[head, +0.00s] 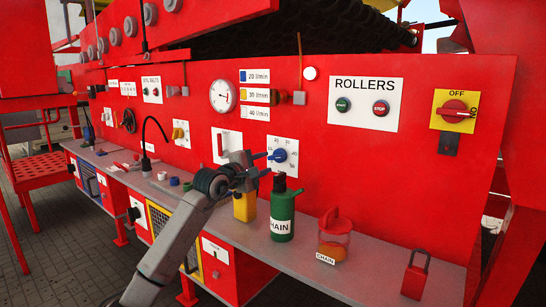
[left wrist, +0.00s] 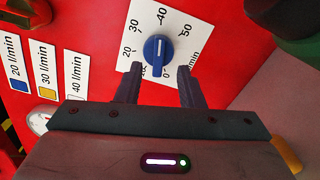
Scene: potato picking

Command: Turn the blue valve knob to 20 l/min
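The blue valve knob (head: 279,155) sits on a white dial plate (head: 291,146) on the red panel. In the left wrist view the knob (left wrist: 158,51) has a pale line on its face, and the dial carries figures up to 50 around it. The exact reading is too small to tell. My left gripper (head: 262,165) is in front of the dial, just left of the knob in the head view. In the left wrist view its fingers (left wrist: 160,68) are open, one on either side of the knob's lower part, with gaps to it. My right gripper is not in view.
A green bottle (head: 281,213) and a yellow container (head: 245,206) stand on the grey shelf (head: 370,262) below the dial. A jar with a red lid (head: 334,236) and a red padlock (head: 415,275) are further right. Labels for 20, 30 and 40 l/min (head: 255,95) are above left.

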